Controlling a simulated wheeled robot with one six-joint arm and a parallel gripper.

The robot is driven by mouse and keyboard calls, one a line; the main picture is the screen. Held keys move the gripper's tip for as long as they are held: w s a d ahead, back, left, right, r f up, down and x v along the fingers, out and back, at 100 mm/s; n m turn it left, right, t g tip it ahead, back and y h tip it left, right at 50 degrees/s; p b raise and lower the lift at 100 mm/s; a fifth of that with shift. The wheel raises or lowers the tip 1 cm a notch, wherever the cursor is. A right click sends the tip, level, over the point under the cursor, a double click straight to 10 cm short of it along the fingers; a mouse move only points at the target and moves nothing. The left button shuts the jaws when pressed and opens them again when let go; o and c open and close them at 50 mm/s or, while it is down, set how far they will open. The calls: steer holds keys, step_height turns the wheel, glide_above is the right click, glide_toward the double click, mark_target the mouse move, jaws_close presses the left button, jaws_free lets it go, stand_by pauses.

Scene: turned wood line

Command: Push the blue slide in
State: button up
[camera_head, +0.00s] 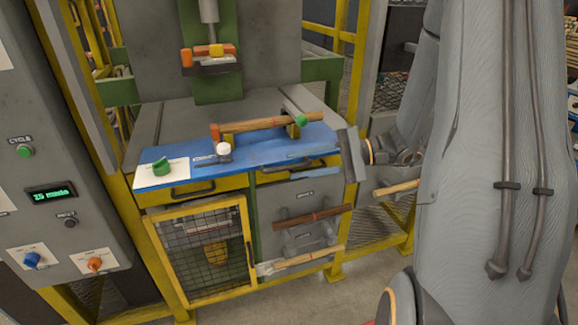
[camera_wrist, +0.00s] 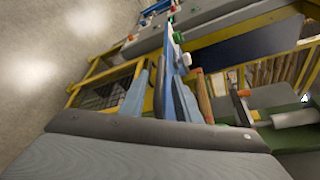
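A long blue strip (camera_head: 255,143) runs across the front of the bench top, above the yellow drawer fronts. It is the only large blue part there, but I cannot tell whether it is the slide. It also shows in the wrist view (camera_wrist: 172,62). A white knob (camera_head: 224,149) and a green knob (camera_head: 162,166) stand on it. My gripper (camera_head: 288,159) reaches in from the right at the strip's right end, its blue-grey fingers pointing left. Contact and the gap between the fingers are unclear.
A wooden bar (camera_head: 265,123) lies across the bench behind the strip. A grey control panel (camera_head: 47,150) stands at left. Yellow frame posts (camera_head: 354,70) rise behind. Floor is open in front.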

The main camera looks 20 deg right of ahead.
steer(key=shift+x, duration=1.6)
jaws_close()
